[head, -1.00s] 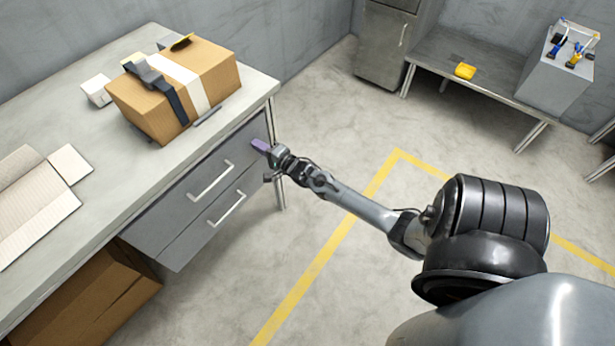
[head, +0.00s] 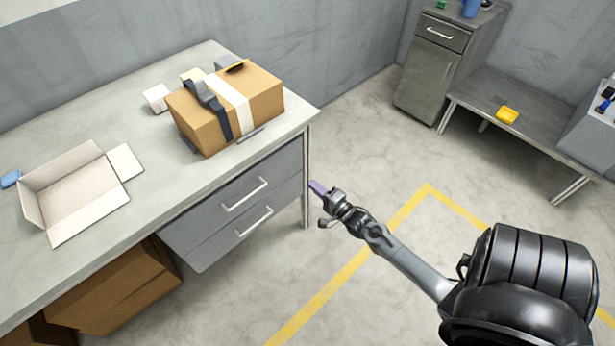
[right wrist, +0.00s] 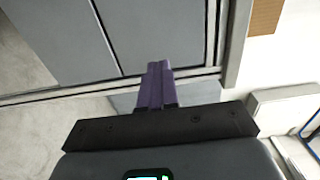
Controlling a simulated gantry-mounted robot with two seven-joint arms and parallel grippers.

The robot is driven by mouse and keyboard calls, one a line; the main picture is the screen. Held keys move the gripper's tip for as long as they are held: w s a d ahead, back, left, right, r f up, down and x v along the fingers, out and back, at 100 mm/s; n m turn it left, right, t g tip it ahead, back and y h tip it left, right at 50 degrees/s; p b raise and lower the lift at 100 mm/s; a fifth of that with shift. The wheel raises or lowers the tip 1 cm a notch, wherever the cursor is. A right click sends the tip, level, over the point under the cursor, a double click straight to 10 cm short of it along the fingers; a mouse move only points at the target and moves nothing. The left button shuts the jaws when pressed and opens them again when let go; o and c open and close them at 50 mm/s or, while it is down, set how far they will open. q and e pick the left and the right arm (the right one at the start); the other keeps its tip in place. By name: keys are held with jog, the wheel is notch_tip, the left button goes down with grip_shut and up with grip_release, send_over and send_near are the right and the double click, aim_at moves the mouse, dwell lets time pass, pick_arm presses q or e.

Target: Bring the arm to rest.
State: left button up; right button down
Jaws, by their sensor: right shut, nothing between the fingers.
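My right gripper (head: 318,188) is in front of the right end of the desk, beside the desk's front leg and the two grey drawers. Its purple fingers (right wrist: 156,86) are pressed together in the right wrist view, with nothing between them. The right arm reaches in from the lower right of the head view, over the floor. My left gripper is not in the head view.
The desk (head: 150,122) carries a taped cardboard box (head: 262,95), an open empty carton (head: 85,200) and a small white box (head: 157,98). Brown boxes (head: 120,287) stand underneath. A low bench (head: 540,125) holds a yellow object (head: 507,115). The floor between is clear.

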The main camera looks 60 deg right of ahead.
jog(key=s+a+r+n+g+y+p, duration=0.15)
jog(key=a+r+n, duration=0.3)
jog(key=a, duration=0.75)
jog(key=s+a+r+n+g+y+p, duration=0.1)
jog(key=a+r+n+g+y+p, duration=0.3)
jog(key=a, duration=0.7)
jog(key=s+a+r+n+g, duration=0.3)
jog(key=s+n+g, duration=0.1)
jog(key=s+n, duration=0.3)
jog(key=s+a+r+n+g, duration=0.2)
jog(key=s+a+n+g, duration=0.15)
jog(key=s+n, duration=0.4)
notch_tip(320, 180, up, 37)
jog(key=p, duration=3.7)
jog(key=shift+w+d+g+h, duration=0.15)
jog(key=shift+w+g+h, duration=0.2)
jog(key=shift+w+g, duration=0.1)
jog(key=shift+r, duration=0.1)
